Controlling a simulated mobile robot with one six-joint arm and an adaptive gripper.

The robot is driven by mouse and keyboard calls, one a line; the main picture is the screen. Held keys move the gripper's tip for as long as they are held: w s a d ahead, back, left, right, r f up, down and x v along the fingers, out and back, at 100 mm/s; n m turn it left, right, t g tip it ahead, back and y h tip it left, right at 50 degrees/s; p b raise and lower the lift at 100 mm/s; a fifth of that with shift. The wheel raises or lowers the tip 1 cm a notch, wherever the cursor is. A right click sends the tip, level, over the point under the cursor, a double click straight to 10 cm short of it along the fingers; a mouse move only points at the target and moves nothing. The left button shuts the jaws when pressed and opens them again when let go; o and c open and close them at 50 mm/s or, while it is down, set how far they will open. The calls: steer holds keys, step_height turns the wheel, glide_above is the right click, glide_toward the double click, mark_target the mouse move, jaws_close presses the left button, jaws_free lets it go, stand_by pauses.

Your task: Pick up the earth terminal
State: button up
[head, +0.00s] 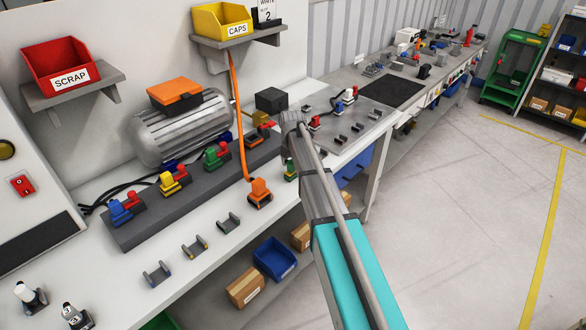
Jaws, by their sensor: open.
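A small green piece (290,171), the likeliest earth terminal by its colour, stands on the bench just left of my arm. No label on it can be read. Another green terminal (211,153) with a red part beside it sits on the dark grey rail block (140,226). My gripper (289,138) is at the far end of my arm, close above and behind the small green piece. Its jaws are open; the fingertips are mostly hidden by the arm. I cannot tell whether they touch anything.
Blue (122,208) and yellow (173,180) terminals share the rail block. An orange plug (259,192) on an orange cable stands left of my arm. A motor (180,125) and black box (271,100) stand behind. Empty clips (195,246) lie along the bench front.

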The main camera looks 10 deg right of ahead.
jaws_close()
stand_by(0.4)
steer(key=shift+r, duration=0.15)
step_height(320, 180, up, 3)
steer(key=p, duration=0.3)
steer(key=s+r+p, duration=0.9)
steer(key=s+p, duration=0.1)
steer(key=s, duration=0.4)
steer(key=shift+d+r, duration=0.4)
steer(key=shift+d, duration=0.05)
